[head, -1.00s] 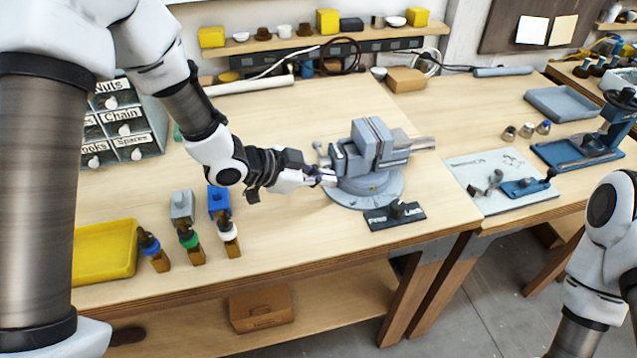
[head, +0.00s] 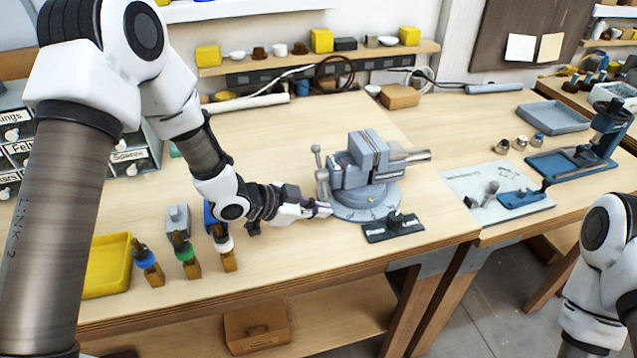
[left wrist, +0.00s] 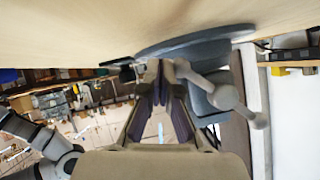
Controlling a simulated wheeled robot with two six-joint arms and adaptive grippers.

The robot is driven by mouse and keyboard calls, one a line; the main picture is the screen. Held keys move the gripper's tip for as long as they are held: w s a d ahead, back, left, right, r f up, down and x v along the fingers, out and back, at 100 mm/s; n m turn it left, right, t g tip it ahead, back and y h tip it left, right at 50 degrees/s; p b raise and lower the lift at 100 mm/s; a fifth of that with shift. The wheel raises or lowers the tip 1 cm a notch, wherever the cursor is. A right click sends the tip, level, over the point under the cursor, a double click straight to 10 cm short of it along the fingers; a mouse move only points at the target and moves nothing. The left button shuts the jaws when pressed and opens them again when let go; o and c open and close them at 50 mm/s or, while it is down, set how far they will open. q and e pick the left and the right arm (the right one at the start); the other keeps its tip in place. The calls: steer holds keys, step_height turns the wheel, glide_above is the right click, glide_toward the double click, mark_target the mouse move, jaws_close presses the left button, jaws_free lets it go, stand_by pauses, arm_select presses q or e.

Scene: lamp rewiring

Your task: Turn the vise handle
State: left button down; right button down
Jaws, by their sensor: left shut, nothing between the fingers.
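The grey-blue vise (head: 366,160) stands on its round base on the workbench, its jaw side pointing right. Its handle (head: 321,176), a thin bar with a ball end, stands nearly upright at the vise's left side. My left gripper (head: 325,210) is shut and empty at the handle's lower end, left of the round base; I cannot tell whether it touches the bar. In the left wrist view the handle (left wrist: 219,92) lies just right of the left gripper's fingers (left wrist: 162,82). My right gripper is out of view; only part of that arm shows at the right.
A black Free/Lock plate (head: 393,228) lies in front of the vise. A light mat with blue tools (head: 470,178) lies right. The bench behind the vise's left is clear.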

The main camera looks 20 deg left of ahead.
arm_select(q)
steer(key=shift+w+f, duration=0.1)
steer(key=shift+f, duration=0.2)
steer(key=shift+a, duration=0.1)
stand_by(0.5)
